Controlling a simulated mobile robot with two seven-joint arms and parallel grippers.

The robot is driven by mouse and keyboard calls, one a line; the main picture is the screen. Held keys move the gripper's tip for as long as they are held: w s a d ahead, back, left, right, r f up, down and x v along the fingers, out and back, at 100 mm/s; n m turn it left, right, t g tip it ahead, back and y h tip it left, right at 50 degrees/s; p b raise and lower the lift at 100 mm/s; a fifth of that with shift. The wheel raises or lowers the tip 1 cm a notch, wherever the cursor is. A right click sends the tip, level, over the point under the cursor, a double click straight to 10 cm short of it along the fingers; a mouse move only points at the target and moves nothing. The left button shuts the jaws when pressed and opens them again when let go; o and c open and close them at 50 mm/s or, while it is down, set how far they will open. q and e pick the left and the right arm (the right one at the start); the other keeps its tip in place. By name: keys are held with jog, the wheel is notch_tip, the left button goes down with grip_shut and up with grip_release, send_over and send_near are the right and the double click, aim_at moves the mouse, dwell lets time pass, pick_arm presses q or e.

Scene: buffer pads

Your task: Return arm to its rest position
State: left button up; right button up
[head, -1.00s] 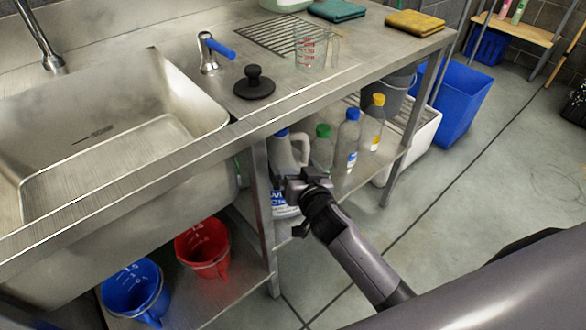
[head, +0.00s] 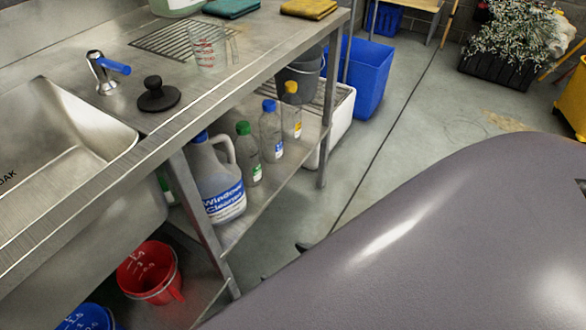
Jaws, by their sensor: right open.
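A large grey arm link of mine fills the lower right of the head view. My right gripper (head: 284,263) is mostly hidden behind it. Only small dark tips show past the link's upper edge, apart from each other, over the floor beside the steel shelf. The gripper is open, and I see nothing between the tips. The white window cleaner jug (head: 216,180) stands upright on the lower shelf (head: 262,205), to the left of the gripper and apart from it. My left gripper is not in view.
Several bottles, including a green-capped one (head: 248,155), stand behind the jug. The steel sink counter (head: 200,105) runs along the left. Red (head: 150,272) and blue (head: 88,318) buckets sit below. A blue bin (head: 362,78) stands at the back. Floor right of the shelf is clear.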

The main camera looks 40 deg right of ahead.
jog(key=shift+s+g, duration=0.3)
jog(key=shift+s, duration=0.5)
pick_arm(q)
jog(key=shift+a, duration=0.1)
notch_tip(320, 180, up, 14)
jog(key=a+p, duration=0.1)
jog(key=p, duration=1.5)
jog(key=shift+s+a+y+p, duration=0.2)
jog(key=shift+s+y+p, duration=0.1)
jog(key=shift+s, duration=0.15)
pick_arm(e)
notch_tip(320, 180, up, 14)
jog(key=d, duration=0.1)
jog(key=shift+s+n, duration=0.3)
jog(key=shift+s, duration=0.1)
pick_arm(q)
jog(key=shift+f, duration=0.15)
pick_arm(e)
jog(key=shift+d+f, duration=0.1)
jog(key=shift+f, duration=0.05)
